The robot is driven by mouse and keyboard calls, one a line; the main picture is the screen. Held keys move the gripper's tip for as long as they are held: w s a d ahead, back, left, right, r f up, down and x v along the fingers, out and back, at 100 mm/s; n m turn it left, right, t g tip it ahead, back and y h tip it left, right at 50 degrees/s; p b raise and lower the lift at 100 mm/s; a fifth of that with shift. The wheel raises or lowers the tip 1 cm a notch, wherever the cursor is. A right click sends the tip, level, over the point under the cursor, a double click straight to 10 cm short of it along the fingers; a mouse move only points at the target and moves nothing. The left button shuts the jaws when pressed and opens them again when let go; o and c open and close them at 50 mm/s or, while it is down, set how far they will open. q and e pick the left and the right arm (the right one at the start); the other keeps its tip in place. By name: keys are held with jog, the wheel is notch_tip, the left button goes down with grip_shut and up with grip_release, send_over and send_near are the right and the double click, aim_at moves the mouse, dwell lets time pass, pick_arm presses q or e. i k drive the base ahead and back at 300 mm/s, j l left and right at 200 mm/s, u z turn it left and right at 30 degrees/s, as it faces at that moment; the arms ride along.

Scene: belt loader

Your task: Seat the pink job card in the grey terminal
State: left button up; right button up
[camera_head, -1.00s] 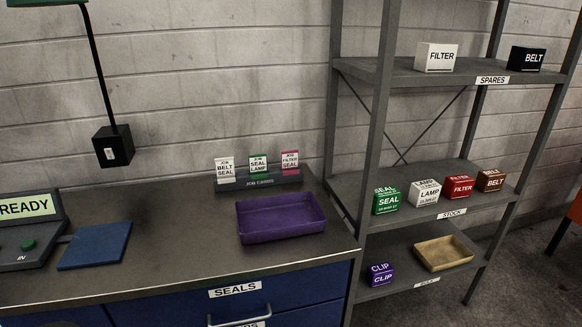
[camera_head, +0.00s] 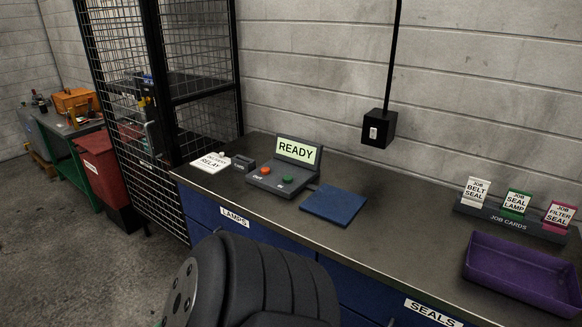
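The pink job card (camera_head: 559,214), reading "JOB FILTER SEAL", stands upright at the right end of the dark job card rack (camera_head: 510,219). A white "BELT SEAL" card (camera_head: 475,192) and a green "SEAL LAMP" card (camera_head: 515,204) stand to its left in the same rack. The grey terminal (camera_head: 270,189) sits on the bench left of centre. Its screen (camera_head: 297,151) reads "READY", and an orange button and a green button are on its sloped front.
A blue mat (camera_head: 333,205) lies right of the terminal. A purple tray (camera_head: 523,272) stands in front of the rack. A white "RELAY" item (camera_head: 210,162) and a small dark block (camera_head: 243,165) lie left of the terminal. Bare bench top separates mat and rack. A mesh cage (camera_head: 150,100) stands left.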

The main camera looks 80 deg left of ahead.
aim_at(300, 159)
jog(key=u, duration=2.4)
jog(key=z, duration=2.25)
jog(key=k+j+z, duration=0.4)
jog(key=j, duration=0.15)
jog(key=k+j+z, duration=0.35)
jog(key=j, duration=0.15)
